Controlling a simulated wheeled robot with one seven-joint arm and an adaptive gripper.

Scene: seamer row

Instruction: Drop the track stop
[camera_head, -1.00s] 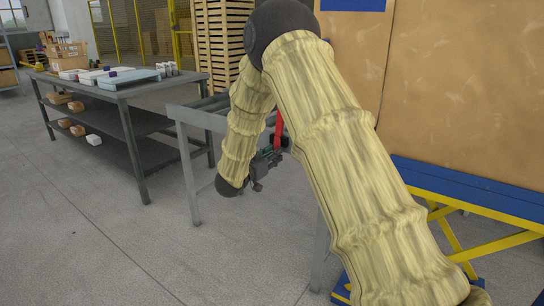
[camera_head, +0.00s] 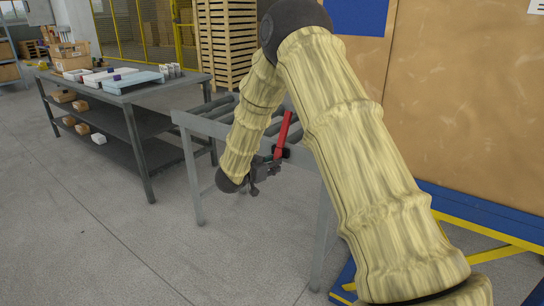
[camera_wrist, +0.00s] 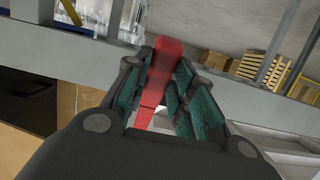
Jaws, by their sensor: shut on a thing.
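The track stop appears as a red bar (camera_head: 284,132) at the side of the grey roller track (camera_head: 207,123), its top leaning right in the head view. My gripper (camera_head: 266,166) is at its lower part, beside the track's frame. In the wrist view the red bar (camera_wrist: 160,76) runs between the green-padded fingers of my gripper (camera_wrist: 164,88), which are shut on it. My arm hides part of the track, and the bar's mounting cannot be made out.
A dark table (camera_head: 150,95) with trays and small boxes stands at the left. Stacked wooden crates (camera_head: 226,45) stand behind the track. A large brown panel (camera_head: 460,100) and a blue-and-yellow lift (camera_head: 480,215) are at the right. The floor in front is clear.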

